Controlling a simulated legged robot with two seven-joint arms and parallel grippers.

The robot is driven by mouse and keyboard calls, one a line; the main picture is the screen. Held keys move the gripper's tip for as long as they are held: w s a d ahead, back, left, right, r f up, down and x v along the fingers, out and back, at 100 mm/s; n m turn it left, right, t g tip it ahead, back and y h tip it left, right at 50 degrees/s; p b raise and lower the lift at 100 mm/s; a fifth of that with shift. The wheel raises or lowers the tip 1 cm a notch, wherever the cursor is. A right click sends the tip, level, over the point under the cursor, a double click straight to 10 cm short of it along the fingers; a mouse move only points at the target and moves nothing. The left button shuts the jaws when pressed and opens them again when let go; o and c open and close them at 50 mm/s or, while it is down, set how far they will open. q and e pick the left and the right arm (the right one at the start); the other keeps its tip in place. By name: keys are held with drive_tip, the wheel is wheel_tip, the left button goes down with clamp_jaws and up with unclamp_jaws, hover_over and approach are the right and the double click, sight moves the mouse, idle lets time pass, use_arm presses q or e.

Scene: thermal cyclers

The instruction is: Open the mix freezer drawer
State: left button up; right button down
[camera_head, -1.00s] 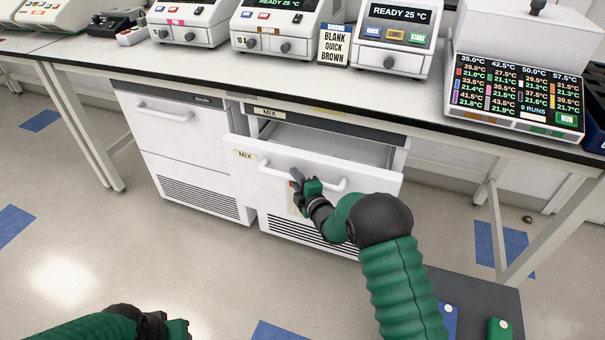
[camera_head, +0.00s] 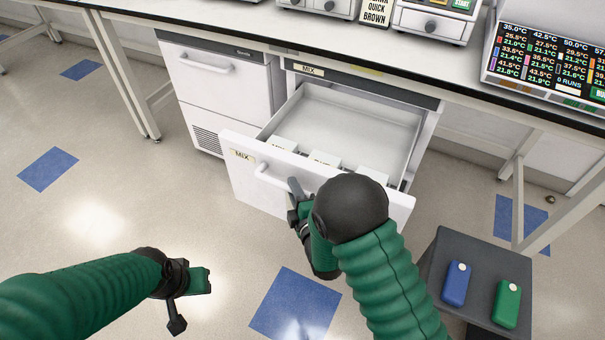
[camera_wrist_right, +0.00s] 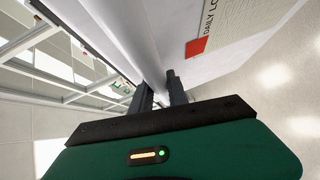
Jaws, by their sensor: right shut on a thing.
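The mix freezer drawer (camera_head: 240,180) is pulled well out from its freezer under the bench, and its white front carries a MIX label. Its inside is visible, with several white labelled boxes (camera_head: 325,160) just behind the front. My right gripper (camera_head: 293,188) is shut on the drawer's white bar handle (camera_head: 268,178). In the right wrist view the two dark fingers (camera_wrist_right: 158,90) reach up to the white drawer front; the handle between them is hard to make out. My left gripper (camera_head: 190,295) hangs above the floor at lower left, away from the drawer; its finger gap is unclear.
The bench (camera_head: 240,25) above carries cyclers and a readout screen (camera_head: 550,60). A dark low stand (camera_head: 470,250) with a blue and a green item is at lower right. The floor before the drawer is open.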

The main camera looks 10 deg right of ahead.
use_arm(q)
drive_tip(key=shift+r, duration=0.15)
use_arm(e)
drive_tip(key=shift+s+a+f, duration=0.1)
drive_tip(key=shift+s+a, duration=0.3)
drive_tip(key=shift+s, duration=0.25)
drive_tip(key=shift+s+a+f, duration=0.1)
drive_tip(key=shift+s+a, duration=0.3)
drive_tip(key=shift+s, duration=0.25)
drive_tip(key=c, duration=1.3)
unclamp_jaws()
drive_tip(key=shift+w, duration=0.1)
use_arm(q)
drive_tip(key=shift+w, duration=0.1)
use_arm(e)
drive_tip(key=shift+r, duration=0.1)
